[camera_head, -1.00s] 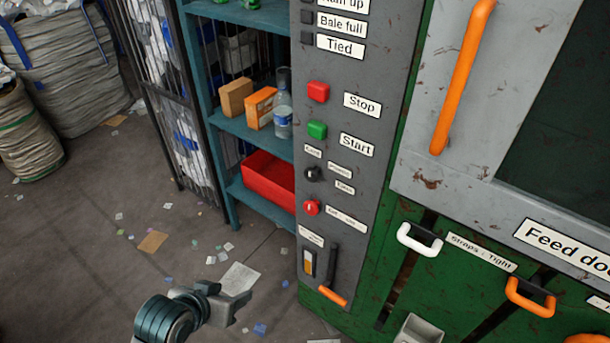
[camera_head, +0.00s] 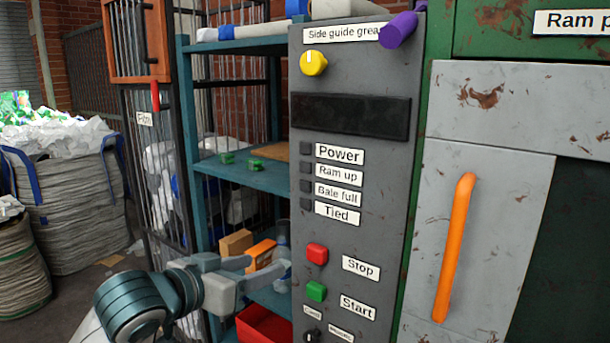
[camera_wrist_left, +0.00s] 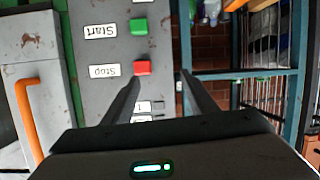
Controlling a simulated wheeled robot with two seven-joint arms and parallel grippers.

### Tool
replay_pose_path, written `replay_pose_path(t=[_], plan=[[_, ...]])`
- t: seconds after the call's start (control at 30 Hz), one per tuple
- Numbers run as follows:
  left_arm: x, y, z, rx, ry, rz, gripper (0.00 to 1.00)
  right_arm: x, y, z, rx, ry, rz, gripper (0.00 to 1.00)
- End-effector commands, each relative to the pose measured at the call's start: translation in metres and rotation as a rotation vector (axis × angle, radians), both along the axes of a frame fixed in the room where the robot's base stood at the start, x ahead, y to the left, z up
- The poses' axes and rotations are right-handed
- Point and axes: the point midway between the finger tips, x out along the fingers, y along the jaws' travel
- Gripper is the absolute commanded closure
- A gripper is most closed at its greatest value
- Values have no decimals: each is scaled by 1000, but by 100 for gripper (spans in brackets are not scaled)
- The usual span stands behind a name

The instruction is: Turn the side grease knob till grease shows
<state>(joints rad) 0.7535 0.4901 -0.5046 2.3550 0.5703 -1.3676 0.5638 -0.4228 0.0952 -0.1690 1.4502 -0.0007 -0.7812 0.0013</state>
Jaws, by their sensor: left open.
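The yellow side grease knob (camera_head: 314,63) sits near the top of the grey control panel (camera_head: 385,180) in the head view, with a pale mark on its face. No grease is visible at the knob. My left gripper (camera_head: 264,268) is open and empty, well below and left of the knob, beside the panel's left edge. In the wrist view its fingers (camera_wrist_left: 160,88) spread before the upside-down panel; the knob is not seen there. My right gripper is out of view.
Red (camera_head: 317,253) and green (camera_head: 316,291) buttons are right of my left gripper. A teal shelf (camera_head: 245,178) with boxes and a bottle stands behind it. An orange door handle (camera_head: 455,247) is right of the panel. Open space lies before the panel's upper part.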

Motion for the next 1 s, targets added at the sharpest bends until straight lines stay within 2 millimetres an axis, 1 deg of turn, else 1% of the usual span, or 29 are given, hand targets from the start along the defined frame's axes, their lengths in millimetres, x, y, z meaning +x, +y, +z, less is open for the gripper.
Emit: replay_pose_path(t=[0.03,0.07,0.1,0.17,0.2,0.27,0.3,0.47,0.6,0.8,0.9,1.0], plan=[[3,-1,23,-2,-28,-8,48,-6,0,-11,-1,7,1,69],[3,-1,34,-4,-40,-13,48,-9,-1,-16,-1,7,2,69],[4,-3,49,-8,-54,-20,48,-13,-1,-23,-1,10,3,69],[4,-4,71,-13,-76,-29,48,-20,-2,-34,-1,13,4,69],[4,-5,86,-17,-90,-36,48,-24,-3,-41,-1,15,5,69],[3,-5,108,-22,-109,-44,48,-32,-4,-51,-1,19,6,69],[2,-5,123,-25,-123,-48,48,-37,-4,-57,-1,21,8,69],[-8,-5,180,-40,-172,-63,48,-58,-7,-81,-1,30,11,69],[-20,-3,229,-53,-210,-71,48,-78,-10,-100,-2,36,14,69],[-45,3,294,-80,-258,-75,48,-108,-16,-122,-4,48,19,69],[-57,7,320,-92,-276,-74,48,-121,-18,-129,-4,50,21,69],[-67,9,338,-104,-286,-73,48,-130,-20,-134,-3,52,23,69]])
